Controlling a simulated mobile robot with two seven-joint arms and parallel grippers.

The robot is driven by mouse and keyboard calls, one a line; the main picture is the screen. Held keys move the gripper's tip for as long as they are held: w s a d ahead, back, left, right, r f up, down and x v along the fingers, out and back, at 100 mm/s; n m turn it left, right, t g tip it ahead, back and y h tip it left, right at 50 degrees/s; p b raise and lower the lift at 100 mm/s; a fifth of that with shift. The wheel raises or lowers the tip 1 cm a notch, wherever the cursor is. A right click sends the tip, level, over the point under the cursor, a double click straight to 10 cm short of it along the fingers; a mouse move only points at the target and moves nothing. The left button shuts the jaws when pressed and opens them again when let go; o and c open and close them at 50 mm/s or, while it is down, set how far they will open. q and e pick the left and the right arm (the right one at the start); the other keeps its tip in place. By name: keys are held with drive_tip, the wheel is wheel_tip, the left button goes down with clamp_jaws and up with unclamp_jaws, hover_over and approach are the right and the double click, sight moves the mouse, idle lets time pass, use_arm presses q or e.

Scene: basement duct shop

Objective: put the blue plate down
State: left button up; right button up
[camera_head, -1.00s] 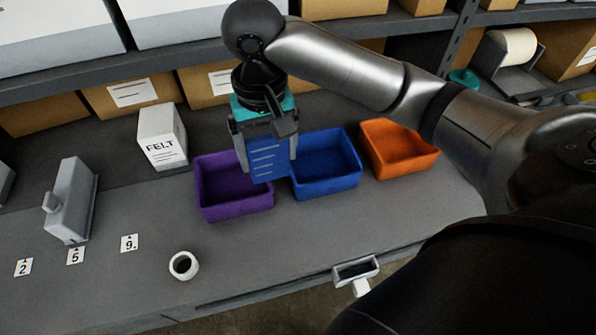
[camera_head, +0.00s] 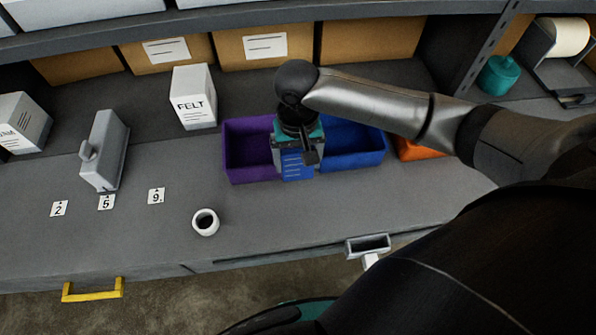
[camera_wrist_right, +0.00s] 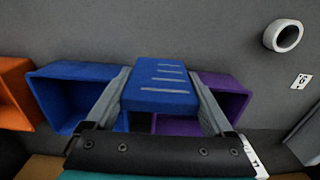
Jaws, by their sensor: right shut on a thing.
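The blue plate (camera_head: 297,166) is a small flat blue piece with several pale lines. My right gripper (camera_head: 297,150) is shut on it, in front of where the purple bin (camera_head: 250,172) and blue bin (camera_head: 352,160) meet. In the right wrist view the plate (camera_wrist_right: 160,87) sits between the two fingers of my right gripper (camera_wrist_right: 160,100). The blue bin (camera_wrist_right: 60,100) and purple bin (camera_wrist_right: 225,95) show behind it on either side. I cannot tell whether the plate touches the bench. My left gripper is not in view.
An orange bin (camera_head: 418,150) is partly hidden behind my right arm. The bench front between cup and bins is clear.

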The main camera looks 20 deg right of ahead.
sight(298, 178)
drive_tip(key=shift+f, duration=2.6)
drive_tip(key=shift+f, duration=0.15)
drive_tip(key=o, duration=1.1)
